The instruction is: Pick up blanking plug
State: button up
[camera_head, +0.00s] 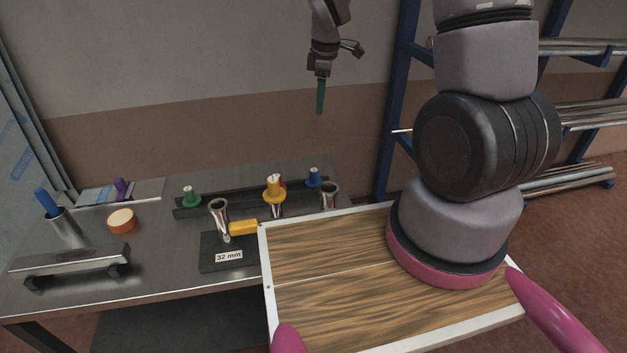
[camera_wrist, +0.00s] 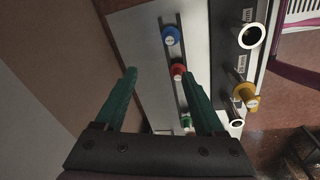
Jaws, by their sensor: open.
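Several coloured plugs could be the blanking plug; I cannot tell which. A green plug (camera_head: 190,196), a partly hidden red one (camera_head: 283,182) and a blue one (camera_head: 313,177) stand along a dark rail (camera_head: 235,200). A yellow plug (camera_head: 273,188) sits in the mouth of a metal tube. The wrist view shows the blue (camera_wrist: 170,36), red (camera_wrist: 178,70), green (camera_wrist: 186,120) and yellow (camera_wrist: 244,92) plugs. My gripper (camera_head: 320,108) is open and empty, high above the bench, its green fingers pointing down. In the wrist view its fingers (camera_wrist: 159,75) are spread apart.
Open metal tubes (camera_head: 219,212) (camera_head: 329,194) stand near a plate marked "32 mm" (camera_head: 228,257). A yellow piece (camera_head: 243,227) lies beside one. At left are an orange ring (camera_head: 121,220), a purple item (camera_head: 121,187) and a tube with a blue top (camera_head: 46,202). A blue rack (camera_head: 398,100) stands behind.

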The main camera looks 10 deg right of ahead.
notch_tip(320, 180, down, 14)
jog(key=a+n+g, duration=0.2)
jog(key=n, duration=0.3)
send_over(314, 170)
jog(key=shift+n, duration=0.3)
jog(key=f, duration=0.4)
jog(key=shift+a+f, duration=0.2)
jog(key=shift+f, duration=0.2)
jog(key=shift+w+d+f, duration=0.1)
jog(key=shift+f, duration=1.45)
jog(key=shift+d+f, duration=0.1)
jog(key=shift+f, duration=1.4)
grip_shut()
